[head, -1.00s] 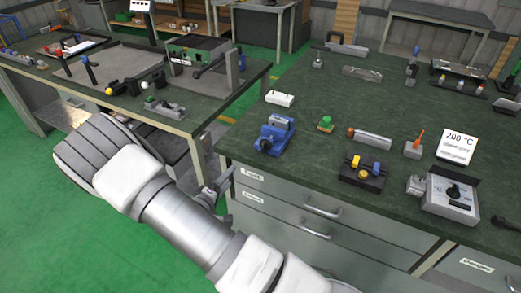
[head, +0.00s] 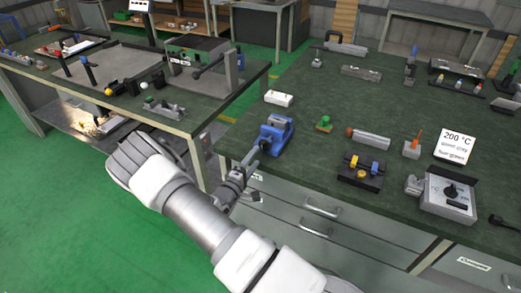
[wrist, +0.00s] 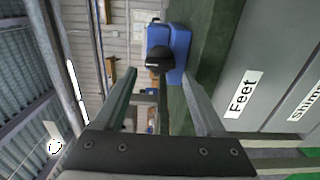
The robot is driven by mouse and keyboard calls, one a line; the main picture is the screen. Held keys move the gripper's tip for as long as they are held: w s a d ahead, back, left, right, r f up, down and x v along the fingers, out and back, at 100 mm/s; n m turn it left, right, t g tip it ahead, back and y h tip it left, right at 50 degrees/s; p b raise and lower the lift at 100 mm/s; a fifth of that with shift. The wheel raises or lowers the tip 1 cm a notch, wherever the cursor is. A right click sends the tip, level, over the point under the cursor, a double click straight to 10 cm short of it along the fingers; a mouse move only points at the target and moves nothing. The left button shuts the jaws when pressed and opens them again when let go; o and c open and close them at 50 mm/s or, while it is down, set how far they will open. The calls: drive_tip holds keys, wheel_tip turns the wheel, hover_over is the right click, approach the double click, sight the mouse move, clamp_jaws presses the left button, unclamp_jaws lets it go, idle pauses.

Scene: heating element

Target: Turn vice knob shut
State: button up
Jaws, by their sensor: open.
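The blue vice (head: 275,133) sits on the front left corner of the green-topped workbench. In the wrist view the vice (wrist: 180,42) is straight ahead, with its round black knob (wrist: 159,60) facing me. My gripper (head: 257,156) is just in front of the vice at the bench edge. In the wrist view my gripper (wrist: 158,76) is open, and the knob shows between the two fingertips. I cannot tell whether the fingertips are beside the knob or still short of it. In the head view the knob is hard to make out behind the gripper.
A white box (head: 278,98) lies behind the vice, and a small green-topped part (head: 324,123) stands to its right. Drawers with labels and a handle (head: 320,207) are below the bench top. A second bench (head: 100,85) stands to the left across a gap.

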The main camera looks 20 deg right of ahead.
sight(262, 149)
drive_tip(key=x, duration=0.5)
drive_tip(key=c, duration=1.1)
